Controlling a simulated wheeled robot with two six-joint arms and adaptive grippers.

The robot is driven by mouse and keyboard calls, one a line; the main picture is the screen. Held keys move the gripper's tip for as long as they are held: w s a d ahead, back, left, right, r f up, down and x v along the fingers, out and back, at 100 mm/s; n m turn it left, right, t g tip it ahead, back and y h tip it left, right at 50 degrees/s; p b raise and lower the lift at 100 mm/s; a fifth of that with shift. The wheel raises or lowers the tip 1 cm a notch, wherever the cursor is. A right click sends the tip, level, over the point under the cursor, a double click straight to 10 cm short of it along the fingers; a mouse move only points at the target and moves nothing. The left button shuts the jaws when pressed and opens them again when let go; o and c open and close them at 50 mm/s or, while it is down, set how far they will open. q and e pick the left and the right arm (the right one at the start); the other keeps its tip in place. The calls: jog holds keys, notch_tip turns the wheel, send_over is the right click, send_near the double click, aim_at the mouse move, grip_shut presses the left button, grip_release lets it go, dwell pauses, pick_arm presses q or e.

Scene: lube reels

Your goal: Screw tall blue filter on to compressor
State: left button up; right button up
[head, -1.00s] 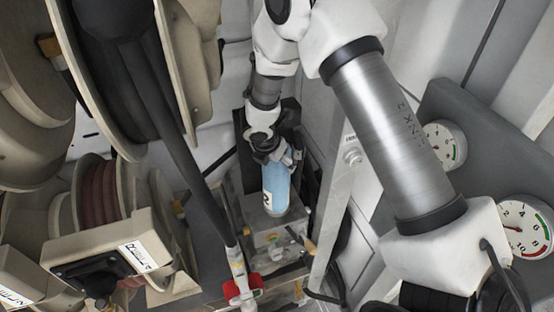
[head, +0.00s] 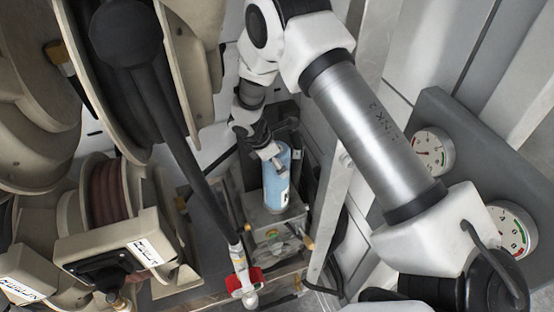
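The tall blue filter (head: 276,187) stands upright on top of a grey metal box-like unit (head: 262,219), which appears to be the compressor. Its base meets the unit's top, but I cannot tell whether it is threaded on. My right arm reaches in from the lower right, up and over, and its gripper (head: 272,158) is at the upper left side of the filter. One finger shows in front of the filter near its top. The other finger is hidden, so I cannot tell whether it grips. My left gripper is not in view.
Large hose reels (head: 112,80) fill the left side, with a smaller reddish hose reel (head: 105,195) below. A black hose with a red-handled end (head: 244,281) hangs close left of the unit. Gauges (head: 433,152) sit on a grey panel at right. A metal post (head: 337,205) stands right of the unit.

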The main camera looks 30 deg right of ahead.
jog(key=m, duration=0.1)
jog(key=m+g, duration=0.1)
jog(key=m, duration=0.1)
jog(key=shift+s+f+y, duration=0.2)
jog(key=shift+f+y, duration=0.1)
jog(key=shift+m, duration=0.4)
jog(key=m+g+y, duration=0.1)
jog(key=m, duration=0.3)
jog(key=shift+a+g, duration=0.1)
jog(key=shift+g, duration=0.3)
jog(key=o, duration=1.3)
jog(key=shift+o, duration=0.2)
jog(key=shift+w, duration=0.15)
jog(key=shift+r, duration=0.1)
